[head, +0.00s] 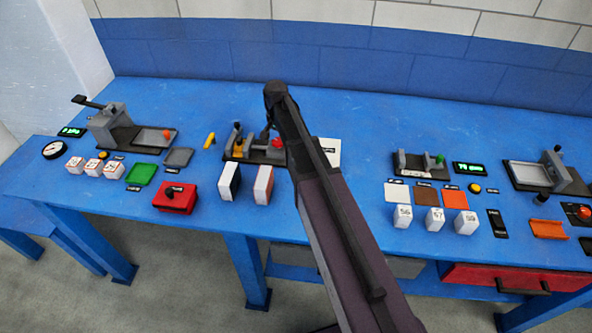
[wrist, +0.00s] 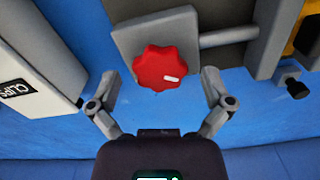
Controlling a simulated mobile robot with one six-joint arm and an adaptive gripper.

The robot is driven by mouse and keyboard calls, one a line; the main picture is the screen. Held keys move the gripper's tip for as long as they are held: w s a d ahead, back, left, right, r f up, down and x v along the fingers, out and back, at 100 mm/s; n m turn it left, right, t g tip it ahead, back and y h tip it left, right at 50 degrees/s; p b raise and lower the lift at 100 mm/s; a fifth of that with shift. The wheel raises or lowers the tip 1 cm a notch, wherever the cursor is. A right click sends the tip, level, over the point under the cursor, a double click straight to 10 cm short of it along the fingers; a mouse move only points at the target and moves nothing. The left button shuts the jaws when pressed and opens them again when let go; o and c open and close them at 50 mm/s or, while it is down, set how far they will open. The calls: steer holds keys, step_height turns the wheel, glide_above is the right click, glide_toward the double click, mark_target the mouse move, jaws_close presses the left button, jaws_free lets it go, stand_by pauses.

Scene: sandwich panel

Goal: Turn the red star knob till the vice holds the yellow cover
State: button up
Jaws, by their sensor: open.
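The red star knob (wrist: 163,67) is in the upper middle of the wrist view, with a short white mark at its right side. It sits in front of a grey vice block (wrist: 128,32), joined to a grey rod (wrist: 228,36). My gripper (wrist: 160,80) is open, its fingers on either side of the knob with gaps visible; contact cannot be told. A yellow piece (wrist: 308,28), apparently the cover, is cut off at the right edge. In the head view my arm partly hides the knob (head: 278,143) and the vice (head: 262,156); the yellow piece (head: 237,144) stands at the vice's left.
A pale box labelled CLIPS (wrist: 35,60) stands close left of my gripper in the wrist view. A dark small peg (wrist: 297,88) is at the right. In the head view, two white-faced boxes (head: 264,184) stand in front of the vice, and a red box (head: 176,198) is further left.

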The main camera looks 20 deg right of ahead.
mark_target(278, 141)
steer(key=n, duration=1.1)
step_height(278, 141, up, 14)
steer(key=p, duration=1.4)
steer(key=s+f+m+b, duration=0.2)
steer(key=s+f+b, duration=0.1)
steer(key=s, duration=0.8)
steer(key=s+f+m+b, duration=0.2)
steer(key=s+f+b, duration=0.1)
steer(key=s, duration=0.7)
steer(key=shift+s+f+b, duration=0.3)
steer(key=shift+s, duration=0.1)
stand_by(1.6)
